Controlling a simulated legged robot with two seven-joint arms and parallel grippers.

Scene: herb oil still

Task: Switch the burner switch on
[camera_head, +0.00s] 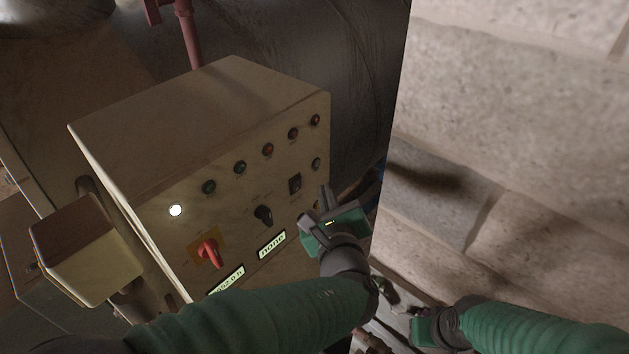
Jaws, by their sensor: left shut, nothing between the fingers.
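The beige control box (195,115) has a sloping front panel with several controls. I see a red rotary handle (209,253) on a yellow plate, a black knob (264,215) and a small black rocker switch (295,184). The labels are too small to read, so I cannot tell which is the burner switch. My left gripper (316,208) is shut and empty, close to the panel's right side, below the rocker switch and right of the black knob. My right gripper (398,326) is low in the picture, near the stone wall; its fingers are unclear.
A white lamp (175,210) is lit on the panel; other round lamps or buttons look dark. Two small displays sit low on the panel. A stone wall (500,110) closes off the right side. A smaller box (85,250) stands at the left, and a red pipe (190,40) rises behind.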

